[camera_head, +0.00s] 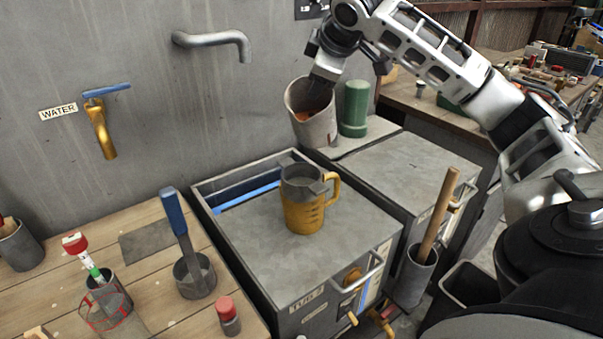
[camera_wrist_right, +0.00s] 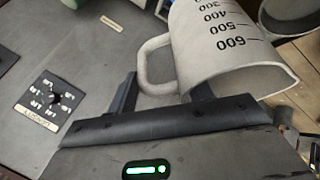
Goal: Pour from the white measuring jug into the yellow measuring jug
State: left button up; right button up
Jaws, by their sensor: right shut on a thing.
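My right gripper (camera_head: 320,80) is shut on the white measuring jug (camera_head: 316,128), above and behind the yellow measuring jug. In the wrist view, the white jug (camera_wrist_right: 217,45) shows black volume marks, and its handle (camera_wrist_right: 150,65) lies between the fingers. In the head view, the white jug is tilted, and something orange-brown shows inside its mouth. The yellow measuring jug (camera_head: 304,212) stands upright on the grey lid of a box, apart from the white jug, with its handle to the right. Its inside looks dark grey. My left gripper is not in view.
The grey box (camera_head: 245,240) has an open strip along its back edge. A green bottle (camera_head: 355,108) stands right of the white jug. A wall spout (camera_head: 210,39) and brass tap (camera_head: 105,138) are at left. A wooden bench (camera_head: 150,290) holds cups and tools.

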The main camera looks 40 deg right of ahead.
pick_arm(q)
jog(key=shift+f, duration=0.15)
pick_arm(e)
jog(key=shift+a, duration=0.1)
jog(key=shift+s+r+t+h, duration=0.1)
jog(key=shift+r+t+h, duration=0.15)
jog(key=shift+t+h, duration=0.15)
pick_arm(q)
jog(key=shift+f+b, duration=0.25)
jog(key=shift+b, duration=0.3)
pick_arm(e)
jog(key=shift+a+f+h, duration=0.1)
jog(key=shift+a+h, duration=0.1)
jog(key=shift+h, duration=0.1)
jog(key=shift+s+a+n+t, duration=0.1)
jog(key=shift+n+t, duration=0.2)
pick_arm(q)
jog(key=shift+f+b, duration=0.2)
jog(key=shift+b, duration=0.25)
pick_arm(e)
jog(key=shift+s+a+h, duration=0.1)
jog(key=shift+a+h, duration=0.05)
jog(key=shift+h, duration=0.25)
jog(key=shift+s+a+t, duration=0.1)
jog(key=shift+a+t, duration=0.05)
jog(key=shift+t, duration=0.15)
